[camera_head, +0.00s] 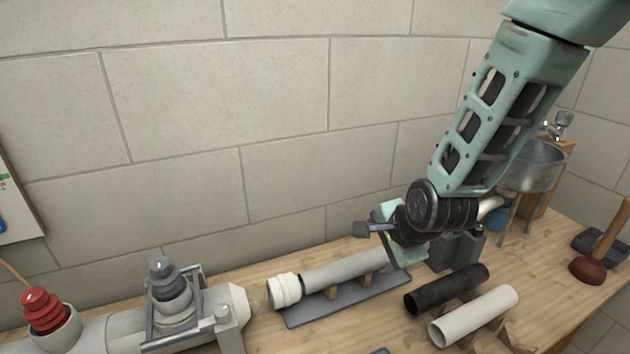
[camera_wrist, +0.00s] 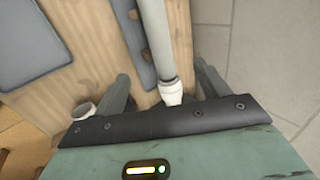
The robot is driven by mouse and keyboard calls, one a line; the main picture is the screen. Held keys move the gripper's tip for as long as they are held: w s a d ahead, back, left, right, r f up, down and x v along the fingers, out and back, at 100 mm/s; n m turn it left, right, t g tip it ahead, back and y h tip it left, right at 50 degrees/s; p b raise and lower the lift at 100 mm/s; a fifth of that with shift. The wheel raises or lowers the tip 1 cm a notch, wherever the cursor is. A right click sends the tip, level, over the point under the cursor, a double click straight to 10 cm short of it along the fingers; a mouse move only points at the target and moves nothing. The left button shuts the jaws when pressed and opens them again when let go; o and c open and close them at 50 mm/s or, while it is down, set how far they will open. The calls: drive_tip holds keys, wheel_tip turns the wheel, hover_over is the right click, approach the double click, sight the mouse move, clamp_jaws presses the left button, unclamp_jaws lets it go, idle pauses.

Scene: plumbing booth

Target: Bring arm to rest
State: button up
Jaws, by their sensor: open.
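My gripper (camera_head: 378,232) hangs above the right end of a light grey pipe (camera_head: 345,270) at the back of the wooden bench. In the wrist view my gripper (camera_wrist: 165,85) shows two grey fingers spread apart. The grey pipe (camera_wrist: 154,40) with a white end fitting (camera_wrist: 171,92) appears between them in the picture, nearer the right finger. I see no grip on it; the exact gap is unclear. In the head view a white collar (camera_head: 285,290) sits at the pipe's left end. My forearm comes down from the upper right.
A dark pipe (camera_head: 447,289) and a white pipe (camera_head: 473,315) lie on the bench (camera_head: 560,285). A grey pipe assembly with a red knob (camera_head: 45,311) and a dark knob (camera_head: 168,281) stands lower left. A metal basin (camera_head: 538,168) and plunger (camera_head: 588,270) stand right.

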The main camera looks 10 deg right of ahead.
drive_tip(key=s+a+r+n+g+y, duration=0.1)
drive_tip(key=s+a+r+n+g, duration=0.35)
drive_tip(key=s+a+n, duration=0.6)
drive_tip(key=s+d+r+n+g+h, duration=0.1)
drive_tip(key=s+r+n, duration=0.3)
drive_tip(key=s+n, duration=0.8)
drive_tip(key=shift+s+d+n+g+h, duration=0.2)
drive_tip(key=shift+n+g+h, duration=0.1)
drive_tip(key=shift+n+g, duration=0.25)
